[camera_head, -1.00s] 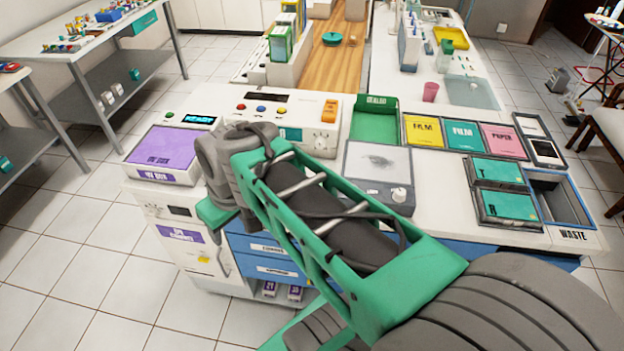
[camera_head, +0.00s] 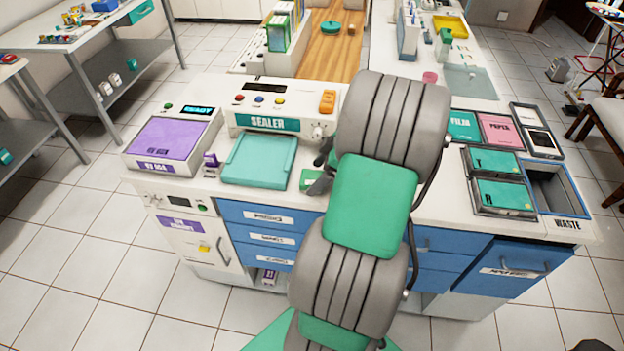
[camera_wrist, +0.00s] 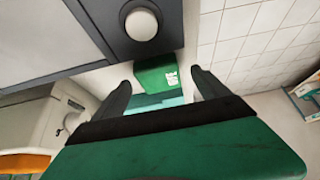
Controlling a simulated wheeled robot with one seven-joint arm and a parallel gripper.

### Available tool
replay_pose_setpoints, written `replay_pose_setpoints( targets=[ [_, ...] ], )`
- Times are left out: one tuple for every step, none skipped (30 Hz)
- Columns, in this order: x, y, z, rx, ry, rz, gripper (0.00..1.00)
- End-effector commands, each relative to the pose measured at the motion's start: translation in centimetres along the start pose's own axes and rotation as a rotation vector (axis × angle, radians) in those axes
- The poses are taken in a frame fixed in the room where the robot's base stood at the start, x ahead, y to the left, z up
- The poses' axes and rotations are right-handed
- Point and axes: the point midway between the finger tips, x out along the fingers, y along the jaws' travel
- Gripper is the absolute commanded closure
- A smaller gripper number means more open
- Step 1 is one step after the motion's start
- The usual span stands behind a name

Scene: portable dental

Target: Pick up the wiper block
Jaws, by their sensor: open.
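A small green block with white lettering, seemingly the wiper block (camera_wrist: 157,78), lies on the white counter in the wrist view, beside a dark-framed panel with a white knob. My gripper (camera_wrist: 161,78) is open, with one dark finger on each side of the block in the picture. I cannot tell whether the fingers touch it or how high they are above the counter. In the head view the green block (camera_head: 309,179) shows partly at the counter front, right of the turquoise tray (camera_head: 232,177). My gripper (camera_head: 321,184) is mostly hidden there behind my arm.
The sealer (camera_head: 282,110) stands behind the tray, with an orange part (camera_head: 327,102) at its right end. A purple-topped unit (camera_head: 165,143) is at the left. Film boxes, green-lidded boxes (camera_head: 503,195) and a waste bin (camera_head: 563,190) are at the right. My arm covers the counter's middle.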

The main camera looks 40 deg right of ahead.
Motion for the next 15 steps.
replay_pose_setpoints(
  targets=[
    [0.65, -0.03, -0.09, -0.001, -0.001, -0.002, 0.15],
    [0.96, -0.01, -0.06, -0.001, -0.001, -0.001, 0.15],
    [1.25, 0.01, -0.04, -0.001, -0.001, 0.0, 0.15],
    [1.36, 0.02, -0.02, -0.001, -0.001, 0.0, 0.15],
    [1.42, 0.02, 0.0, -0.001, -0.001, 0.0, 0.15],
    [1.42, 0.03, 0.01, -0.001, -0.001, 0.001, 0.15],
    [1.41, 0.04, 0.01, 0.0, -0.001, 0.001, 0.15],
    [1.4, 0.04, 0.01, 0.0, -0.001, 0.001, 0.15],
    [1.4, 0.04, 0.01, 0.0, -0.001, 0.001, 0.15],
    [1.4, 0.04, 0.01, 0.0, -0.001, 0.001, 0.16],
    [1.39, 0.04, 0.01, 0.0, -0.001, 0.001, 0.19],
    [1.39, 0.04, 0.01, 0.0, -0.001, 0.001, 0.22],
    [1.38, 0.04, 0.01, 0.0, -0.001, 0.001, 0.25],
    [1.38, 0.04, 0.01, 0.0, -0.001, 0.001, 0.27],
    [1.38, 0.04, 0.0, 0.0, -0.001, 0.001, 0.3]
  ],
)
